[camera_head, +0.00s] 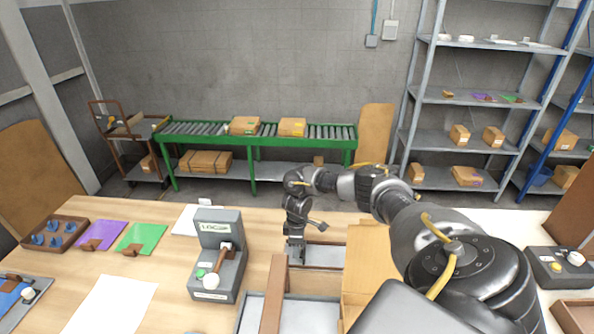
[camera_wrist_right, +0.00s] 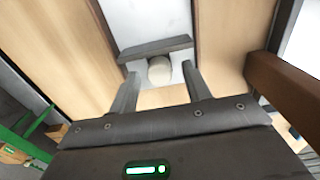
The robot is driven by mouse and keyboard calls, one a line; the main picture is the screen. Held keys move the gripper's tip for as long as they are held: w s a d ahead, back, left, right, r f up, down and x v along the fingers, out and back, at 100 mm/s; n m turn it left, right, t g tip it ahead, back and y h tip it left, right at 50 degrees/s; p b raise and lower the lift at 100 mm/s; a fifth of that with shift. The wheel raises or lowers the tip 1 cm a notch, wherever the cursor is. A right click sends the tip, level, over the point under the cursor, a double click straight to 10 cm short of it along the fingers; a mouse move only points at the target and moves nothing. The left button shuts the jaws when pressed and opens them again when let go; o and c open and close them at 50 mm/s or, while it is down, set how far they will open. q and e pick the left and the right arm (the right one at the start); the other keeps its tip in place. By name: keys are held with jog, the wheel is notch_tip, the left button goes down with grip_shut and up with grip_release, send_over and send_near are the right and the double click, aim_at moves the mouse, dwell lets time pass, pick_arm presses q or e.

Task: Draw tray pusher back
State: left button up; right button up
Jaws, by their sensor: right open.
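The tray pusher shows in the right wrist view as a grey bar (camera_wrist_right: 155,49) with a round pale knob (camera_wrist_right: 159,69). It lies across a light grey tray channel (camera_wrist_right: 150,18). My right gripper (camera_wrist_right: 163,88) is open, with one finger on each side of the knob; whether either finger touches it I cannot tell. In the head view my right gripper (camera_head: 296,258) points down at the channel (camera_head: 325,255) beyond a wooden divider. The pusher is hidden there behind the gripper and the box parts. My left gripper is not in view.
A grey press-like device (camera_head: 217,255) with a white knob stands left of the gripper. An open cardboard box (camera_head: 368,270) is close on the right, below my arm. Purple (camera_head: 103,234) and green (camera_head: 141,238) sheets and a peg tray (camera_head: 55,234) lie at the left.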

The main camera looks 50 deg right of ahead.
notch_tip(320, 180, up, 11)
jog(key=shift+f, duration=0.15)
jog(key=shift+f, duration=0.1)
dwell(0.3)
notch_tip(320, 180, down, 11)
jog(key=shift+r, duration=0.15)
jog(key=shift+s+d, duration=0.15)
dwell(0.4)
